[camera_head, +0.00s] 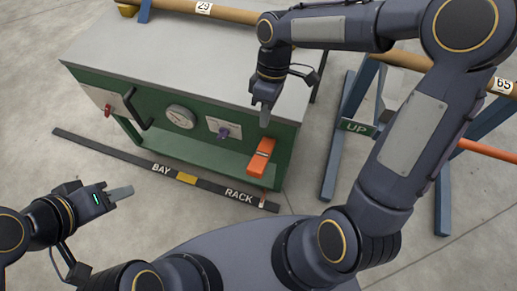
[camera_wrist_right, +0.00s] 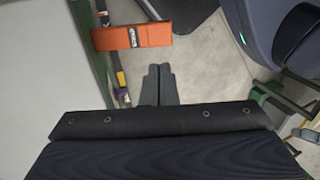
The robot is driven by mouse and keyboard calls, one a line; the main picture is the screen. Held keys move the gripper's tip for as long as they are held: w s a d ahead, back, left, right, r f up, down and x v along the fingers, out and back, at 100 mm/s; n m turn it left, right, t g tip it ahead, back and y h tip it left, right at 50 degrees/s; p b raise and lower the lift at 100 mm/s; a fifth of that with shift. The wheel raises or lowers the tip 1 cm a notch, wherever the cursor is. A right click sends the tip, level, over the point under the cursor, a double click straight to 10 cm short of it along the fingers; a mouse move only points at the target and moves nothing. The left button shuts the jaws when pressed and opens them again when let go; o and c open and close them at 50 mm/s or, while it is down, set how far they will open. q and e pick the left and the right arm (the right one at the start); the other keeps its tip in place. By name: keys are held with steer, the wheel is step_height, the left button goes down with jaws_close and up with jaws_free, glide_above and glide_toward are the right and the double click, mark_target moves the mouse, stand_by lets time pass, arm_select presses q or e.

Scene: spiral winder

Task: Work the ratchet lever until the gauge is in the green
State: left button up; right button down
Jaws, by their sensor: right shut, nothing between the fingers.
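The orange ratchet lever (camera_head: 262,157) sticks out at the right end of the green bench's front. In the right wrist view the orange lever (camera_wrist_right: 132,36) lies ahead and to the left of the fingertips. My right gripper (camera_head: 265,114) points down just above the lever in the head view; it is shut, empty and apart from the lever. Its closed fingers (camera_wrist_right: 159,72) show in the wrist view. The round white gauge (camera_head: 181,117) is on the green front; its needle and colours are too small to read. My left gripper (camera_head: 130,190) is low at left, away from the bench; its finger gap is unclear.
A blue trestle (camera_head: 336,140) stands right, beside an UP sign (camera_head: 357,127).

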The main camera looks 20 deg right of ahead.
mark_target(258, 165)
steer(key=shift+f, duration=0.1)
steer(key=b+x, duration=0.2)
steer(key=x, duration=1.2)
